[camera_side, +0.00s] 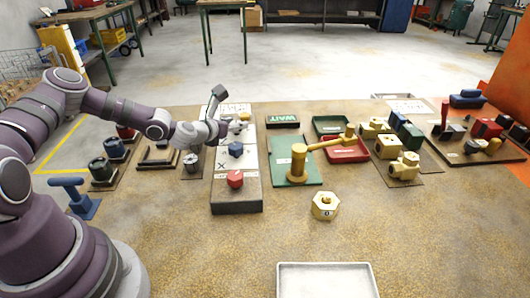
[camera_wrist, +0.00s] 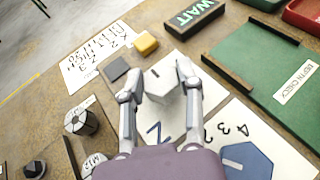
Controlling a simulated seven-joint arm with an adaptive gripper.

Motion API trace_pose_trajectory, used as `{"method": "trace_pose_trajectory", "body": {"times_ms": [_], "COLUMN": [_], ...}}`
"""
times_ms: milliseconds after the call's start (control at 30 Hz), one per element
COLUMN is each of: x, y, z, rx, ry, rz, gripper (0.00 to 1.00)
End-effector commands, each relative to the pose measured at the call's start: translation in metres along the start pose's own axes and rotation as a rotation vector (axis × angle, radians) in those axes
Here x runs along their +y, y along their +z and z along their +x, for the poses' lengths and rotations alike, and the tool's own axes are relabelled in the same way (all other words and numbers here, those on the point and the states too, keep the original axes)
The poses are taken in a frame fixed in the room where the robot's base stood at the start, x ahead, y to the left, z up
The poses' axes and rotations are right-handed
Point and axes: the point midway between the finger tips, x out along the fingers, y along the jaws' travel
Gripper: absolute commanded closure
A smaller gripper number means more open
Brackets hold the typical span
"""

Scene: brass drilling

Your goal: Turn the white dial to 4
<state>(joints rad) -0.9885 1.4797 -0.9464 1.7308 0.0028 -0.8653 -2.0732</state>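The white dial (camera_wrist: 162,80) sits on a white panel sheet (camera_wrist: 215,122), with a large letter Z printed beside it. A short dark mark shows on its top, toward the upper left as seen in the wrist view. My gripper (camera_wrist: 160,72) has one finger on each side of the dial, both very close to its sides. I cannot tell whether they press on it. The fingers cover parts of the dial's sides and its surrounding numbers, so its setting is not readable. In the side view my gripper (camera_side: 229,124) is low over the far end of the panel.
A yellow block (camera_wrist: 146,43) and dark square (camera_wrist: 115,69) lie close beyond the white dial. A green tray (camera_wrist: 262,65) stands to the right.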

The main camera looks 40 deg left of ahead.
Motion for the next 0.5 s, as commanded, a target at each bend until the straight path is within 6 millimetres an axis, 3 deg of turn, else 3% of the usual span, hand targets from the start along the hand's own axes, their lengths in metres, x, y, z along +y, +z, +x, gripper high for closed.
{"method": "trace_pose_trajectory", "body": {"times_ms": [33,167,500], "x": [0.0000,0.0001,0.0011], "y": [0.0000,0.0000,0.0005], "z": [0.0000,-0.0001,-0.0002], "rx": [0.000,0.000,-0.001], "ry": [0.000,0.000,-0.049], "rz": [0.000,0.000,0.022], "gripper": [0.82,0.99,1.00]}}
